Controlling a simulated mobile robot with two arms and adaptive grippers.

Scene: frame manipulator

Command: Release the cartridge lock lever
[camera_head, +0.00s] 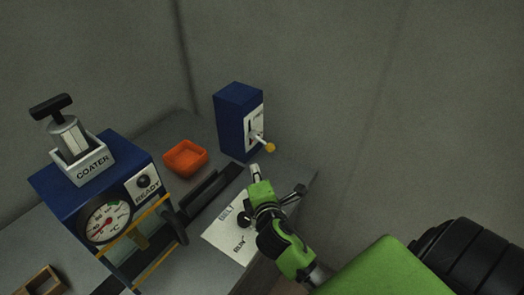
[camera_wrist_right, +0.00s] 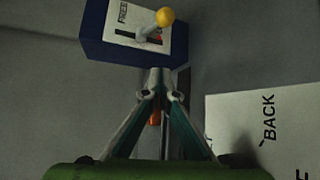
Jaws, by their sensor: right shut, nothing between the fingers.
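A blue box (camera_head: 236,112) stands at the back of the bench with a white panel and a lever (camera_head: 262,139) that ends in a yellow knob (camera_head: 270,147). In the right wrist view, the blue box (camera_wrist_right: 92,38) shows at the top, and its panel reads "FREE" near one end of the slot. The yellow knob (camera_wrist_right: 165,17) sticks out over that slot. My right gripper (camera_head: 255,172) is shut and empty, just in front of and below the lever. Its fingertips (camera_wrist_right: 160,80) appear apart from the knob. My left gripper is out of view.
A blue machine marked "COATER" (camera_head: 90,170) stands at left, with a T-handled cylinder (camera_head: 68,135) and a gauge (camera_head: 107,221). An orange bin (camera_head: 185,157) sits between it and the lever box. A white printed panel (camera_head: 225,240) and black track (camera_head: 210,195) lie nearby.

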